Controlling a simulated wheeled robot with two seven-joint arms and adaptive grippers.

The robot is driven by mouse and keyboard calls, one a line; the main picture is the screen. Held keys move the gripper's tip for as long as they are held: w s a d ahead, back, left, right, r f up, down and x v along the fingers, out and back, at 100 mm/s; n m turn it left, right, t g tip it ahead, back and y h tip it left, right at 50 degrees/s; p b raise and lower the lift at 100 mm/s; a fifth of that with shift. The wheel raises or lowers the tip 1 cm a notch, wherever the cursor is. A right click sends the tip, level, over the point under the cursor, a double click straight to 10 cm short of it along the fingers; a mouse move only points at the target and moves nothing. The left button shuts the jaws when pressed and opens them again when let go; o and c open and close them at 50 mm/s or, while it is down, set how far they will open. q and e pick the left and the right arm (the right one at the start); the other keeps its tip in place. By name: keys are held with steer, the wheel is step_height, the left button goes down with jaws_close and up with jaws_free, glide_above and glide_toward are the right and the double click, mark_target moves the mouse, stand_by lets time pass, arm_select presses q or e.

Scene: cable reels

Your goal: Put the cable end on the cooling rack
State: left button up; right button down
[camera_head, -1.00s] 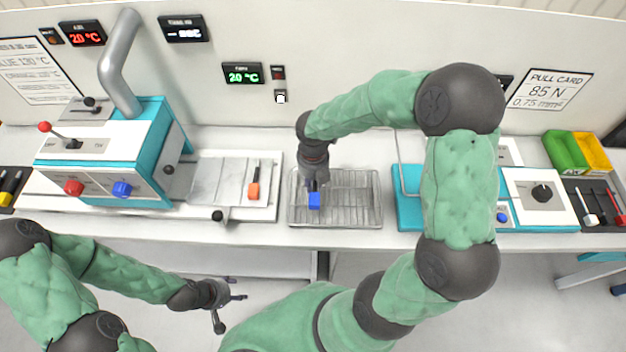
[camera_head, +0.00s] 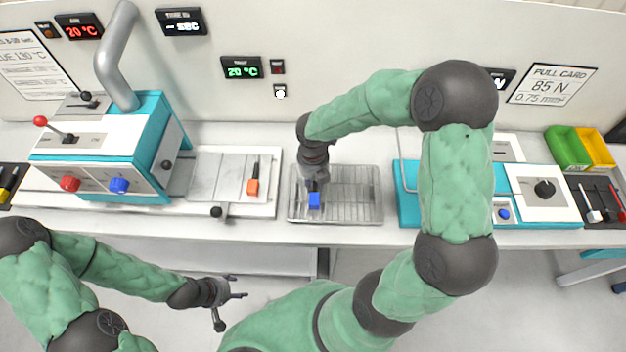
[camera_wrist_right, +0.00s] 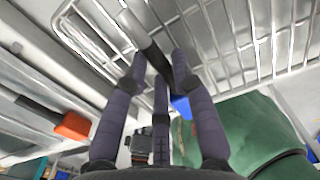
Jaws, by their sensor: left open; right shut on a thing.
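The cooling rack (camera_head: 352,197) is a wire grid in a metal frame on the bench; its bars also fill the top of the right wrist view (camera_wrist_right: 232,48). My right gripper (camera_head: 314,184) is at the left part of the rack, pointing down. It is shut on the cable end (camera_head: 314,201), which has a blue block; a dark and grey rod shows between the fingers (camera_wrist_right: 155,78) in the wrist view. I cannot tell whether the cable end touches the bars. My left gripper (camera_head: 235,291) is open and empty, in front of the bench, away from the rack.
Left of the rack is a metal plate with an orange-handled tool (camera_head: 253,187), then a teal and white machine (camera_head: 100,155). Right of it is a teal device (camera_head: 540,195), partly hidden by my right arm. Green and yellow bins (camera_head: 580,148) stand far right. The rack's right part is clear.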

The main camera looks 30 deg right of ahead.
steer(key=shift+f, duration=0.3)
steer(key=c, duration=1)
jaws_free()
steer(key=shift+o, duration=0.2)
step_height(320, 180, up, 23)
steer(key=p, duration=1)
